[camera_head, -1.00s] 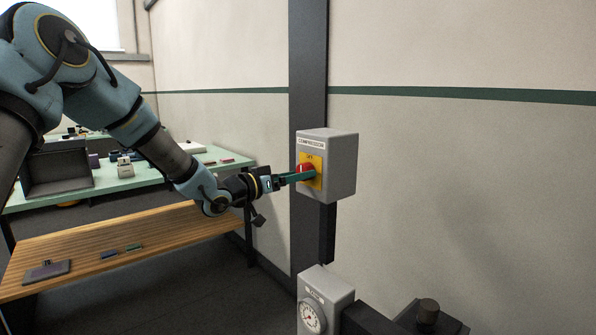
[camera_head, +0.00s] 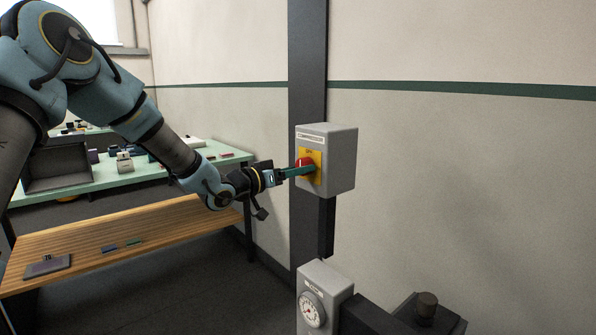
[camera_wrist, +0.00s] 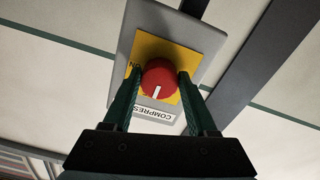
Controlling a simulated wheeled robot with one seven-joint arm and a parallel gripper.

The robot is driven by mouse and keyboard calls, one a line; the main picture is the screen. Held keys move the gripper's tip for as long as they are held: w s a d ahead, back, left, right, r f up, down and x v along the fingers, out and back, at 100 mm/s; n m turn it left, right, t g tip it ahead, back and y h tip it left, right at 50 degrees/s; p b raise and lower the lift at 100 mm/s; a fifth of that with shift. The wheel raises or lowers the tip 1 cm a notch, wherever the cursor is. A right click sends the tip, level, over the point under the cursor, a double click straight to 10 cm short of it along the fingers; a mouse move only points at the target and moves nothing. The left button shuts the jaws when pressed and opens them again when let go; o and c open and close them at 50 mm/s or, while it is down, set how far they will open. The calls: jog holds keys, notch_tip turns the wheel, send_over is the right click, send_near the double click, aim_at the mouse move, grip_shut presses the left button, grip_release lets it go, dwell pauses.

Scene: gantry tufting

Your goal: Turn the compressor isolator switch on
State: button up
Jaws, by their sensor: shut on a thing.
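The compressor isolator switch is a grey box (camera_head: 342,160) on a dark post, with a label reading COMPRESSOR at its top. Its yellow plate (camera_head: 316,157) carries a red round knob (camera_head: 306,163), which also shows in the wrist view (camera_wrist: 158,78). My gripper (camera_head: 301,172) reaches it from the left and is shut on the knob. In the wrist view, one green finger (camera_wrist: 124,98) is on each side of the knob. The knob's white mark points down there, towards the label.
A grey gauge box (camera_head: 325,293) stands below the switch, with dark piping at its right. A wooden bench (camera_head: 120,235) and a green-topped table (camera_head: 90,183) with small items are at the left. The wall right of the switch is bare.

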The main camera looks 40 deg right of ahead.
jog(key=c, duration=0.3)
jog(key=shift+f+m+b, duration=0.15)
jog(key=shift+m+b, duration=0.15)
jog(key=shift+b, duration=0.3)
jog(key=m+b, duration=0.5)
jog(key=b, duration=0.2)
jog(key=m+b, duration=0.6)
jog(key=b, duration=0.1)
jog(key=m+b, duration=0.6)
jog(key=b, duration=0.1)
jog(key=shift+w+r+b, duration=0.2)
jog(key=shift+w+b, duration=0.05)
jog(key=shift+b, duration=0.05)
jog(key=shift+m, duration=0.3)
